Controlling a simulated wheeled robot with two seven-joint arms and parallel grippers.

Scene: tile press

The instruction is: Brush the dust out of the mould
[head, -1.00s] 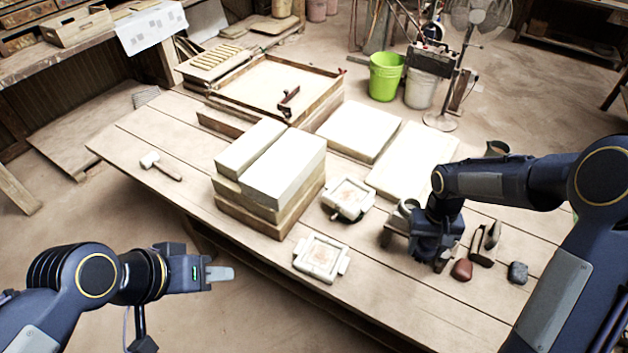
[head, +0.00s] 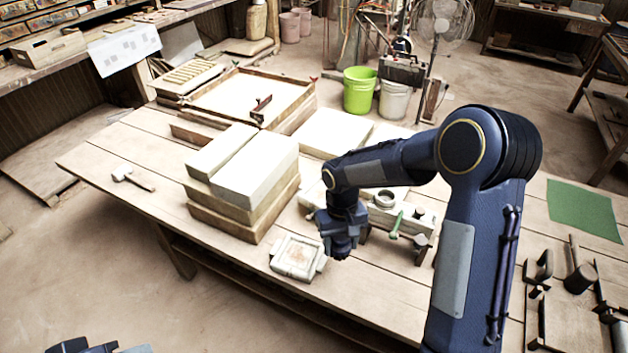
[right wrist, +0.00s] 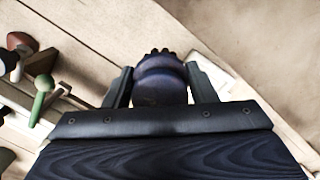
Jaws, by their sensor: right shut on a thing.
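The pale square mould (head: 298,258), with side lugs and a brownish recess, lies on the table left of my right gripper. Whether dust lies in the recess is too small to tell. My right gripper (head: 340,250) is just right of the mould, pointing down. In the right wrist view its fingers (right wrist: 160,90) are shut on a dark, rounded thing (right wrist: 160,78) with short dark tufts at its far end, seemingly the brush. Whether it touches anything is hidden. Only the top of my left gripper (head: 100,347) shows at the bottom left edge; its fingers cannot be made out.
A tool stand (head: 385,215) with a green-handled tool (head: 396,225) is right of my right gripper. Stacked pale blocks (head: 240,185) stand left behind the mould. A mallet (head: 130,178) lies far left. A green sheet (head: 583,210) and dark tools lie at right.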

